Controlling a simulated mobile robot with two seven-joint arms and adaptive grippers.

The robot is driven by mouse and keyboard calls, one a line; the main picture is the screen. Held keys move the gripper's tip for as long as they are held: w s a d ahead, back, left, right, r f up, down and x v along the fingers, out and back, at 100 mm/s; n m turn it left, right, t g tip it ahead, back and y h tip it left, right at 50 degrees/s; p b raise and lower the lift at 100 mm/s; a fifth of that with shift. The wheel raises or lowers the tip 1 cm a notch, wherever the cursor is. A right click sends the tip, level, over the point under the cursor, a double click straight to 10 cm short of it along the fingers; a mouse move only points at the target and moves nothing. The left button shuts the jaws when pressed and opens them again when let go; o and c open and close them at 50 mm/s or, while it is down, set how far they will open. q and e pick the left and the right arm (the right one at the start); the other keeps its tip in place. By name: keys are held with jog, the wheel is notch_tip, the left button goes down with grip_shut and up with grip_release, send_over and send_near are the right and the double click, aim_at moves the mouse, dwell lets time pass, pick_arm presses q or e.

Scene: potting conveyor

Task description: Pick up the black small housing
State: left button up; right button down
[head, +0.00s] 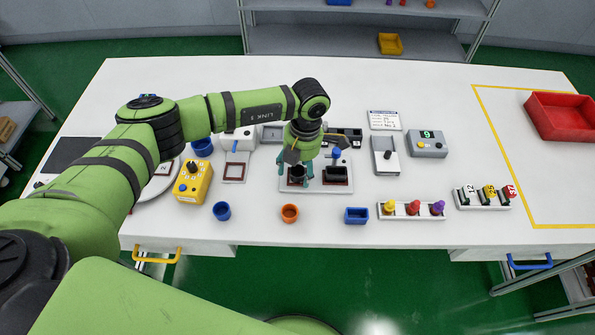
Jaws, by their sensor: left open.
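My left gripper (296,172) points down with its teal fingers apart. It is over the left part of a light fixture plate (316,189) near the middle of the table. A small round black housing (297,174) stands on that plate, between or just behind the fingertips. I cannot tell whether the fingers touch it. A wider, rectangular black housing (336,175) sits to its right on the same plate. The wrist partly hides the back of the plate. My right gripper is not in view.
A blue cup (222,211), an orange cup (290,213) and a blue box (356,215) stand along the front. A yellow button box (192,183) is left. A rack of coloured knobs (412,212) is right.

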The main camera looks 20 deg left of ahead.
pick_arm(q)
jog(key=c, duration=0.9)
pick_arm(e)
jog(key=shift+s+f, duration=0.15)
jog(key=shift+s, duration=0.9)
